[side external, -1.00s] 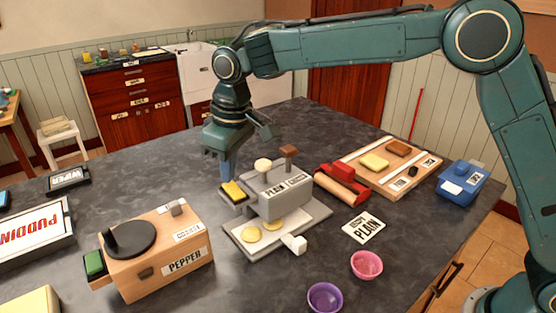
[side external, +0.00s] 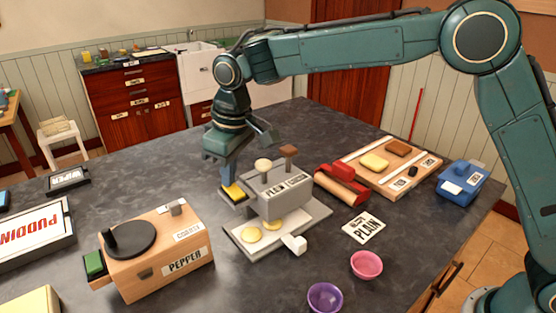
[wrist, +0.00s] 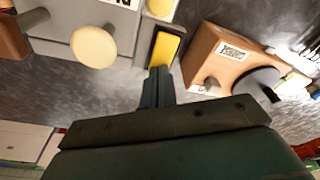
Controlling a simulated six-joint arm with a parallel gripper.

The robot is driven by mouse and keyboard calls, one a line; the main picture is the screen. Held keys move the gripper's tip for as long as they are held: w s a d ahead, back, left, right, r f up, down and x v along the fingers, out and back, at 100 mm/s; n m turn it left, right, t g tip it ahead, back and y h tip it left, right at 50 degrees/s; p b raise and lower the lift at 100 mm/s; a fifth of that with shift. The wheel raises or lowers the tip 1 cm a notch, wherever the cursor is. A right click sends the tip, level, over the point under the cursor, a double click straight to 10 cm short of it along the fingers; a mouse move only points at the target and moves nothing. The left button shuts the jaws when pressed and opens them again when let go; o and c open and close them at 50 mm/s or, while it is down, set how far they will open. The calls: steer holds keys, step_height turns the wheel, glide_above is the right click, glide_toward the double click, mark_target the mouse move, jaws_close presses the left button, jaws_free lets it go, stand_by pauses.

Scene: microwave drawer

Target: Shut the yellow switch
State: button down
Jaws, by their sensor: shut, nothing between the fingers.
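The yellow switch (side external: 234,191) sits in a dark housing on the left side of the grey machine (side external: 278,190), which has a cream knob and a brown knob on top. In the wrist view the yellow switch (wrist: 166,48) lies just beyond my fingertips, with its near end close to them. My gripper (side external: 229,181) is shut and empty, pointing down at the switch's far edge. In the wrist view the closed fingers (wrist: 158,75) meet or nearly meet the near end of the switch. I cannot tell whether they press on it.
The wooden pepper box (side external: 155,255) with a black disc and green switch stands at front left. A red roller block (side external: 340,185) and a wooden board (side external: 425,165) lie to the right. Pink (side external: 366,265) and purple (side external: 325,298) bowls stand in front. Tabletop behind my gripper is clear.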

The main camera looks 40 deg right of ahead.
stand_by(0.4)
steer(key=shift+r, duration=3.4)
steer(key=s+d+r+m+t, duration=0.1)
steer(key=s+d+r+m, duration=0.1)
steer(key=s+d+r, duration=0.4)
steer(key=s+d+r+m+t, duration=0.1)
steer(key=s+d, duration=0.7)
steer(key=d, duration=0.2)
steer(key=s+d+f+m+t, duration=0.1)
steer(key=s+d+f, duration=0.2)
steer(key=s, duration=0.6)
steer(key=s+d+f+m+t, duration=0.1)
steer(key=s+d+f, duration=0.3)
steer(key=s, duration=0.5)
steer(key=shift+d+m+h, duration=0.4)
steer(key=shift+d+m, duration=0.1)
steer(key=shift+d, duration=0.15)
